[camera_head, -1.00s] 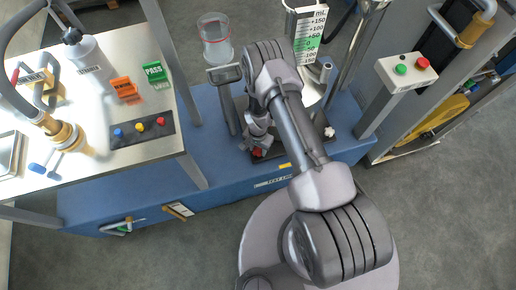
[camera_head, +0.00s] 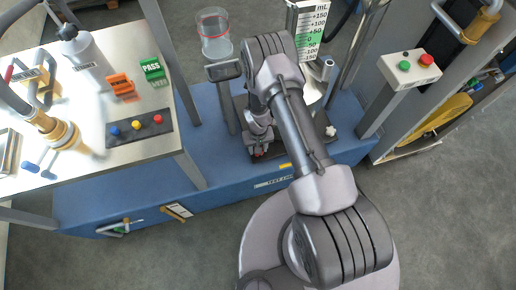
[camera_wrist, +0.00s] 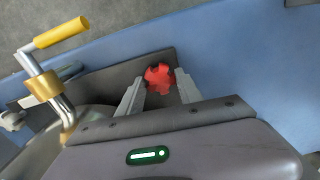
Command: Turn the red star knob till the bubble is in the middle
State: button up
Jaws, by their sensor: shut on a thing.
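The red star knob (camera_wrist: 158,76) sits on a dark plate in the wrist view, with my gripper's two grey fingers on either side of it. My gripper (camera_wrist: 160,80) is shut on the knob. In the head view my gripper (camera_head: 258,148) reaches down to the dark plate on the blue base, and only a bit of red shows below it. I cannot make out a level bubble belonging to the knob.
A brass-collared lever with a yellow handle (camera_wrist: 60,33) stands left of my gripper in the wrist view. A clear cup (camera_head: 214,36) and a graduated scale (camera_head: 309,30) stand behind my arm. A steel bench (camera_head: 60,175) is at left, a button box (camera_head: 410,68) at right.

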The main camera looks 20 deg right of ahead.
jog(key=shift+n, duration=0.5)
dwell(0.3)
jog(key=o, duration=1.4)
jog(key=shift+c, duration=0.2)
notch_tip(320, 180, up, 17)
jog(key=p, duration=0.6)
jog(key=shift+r, duration=0.2)
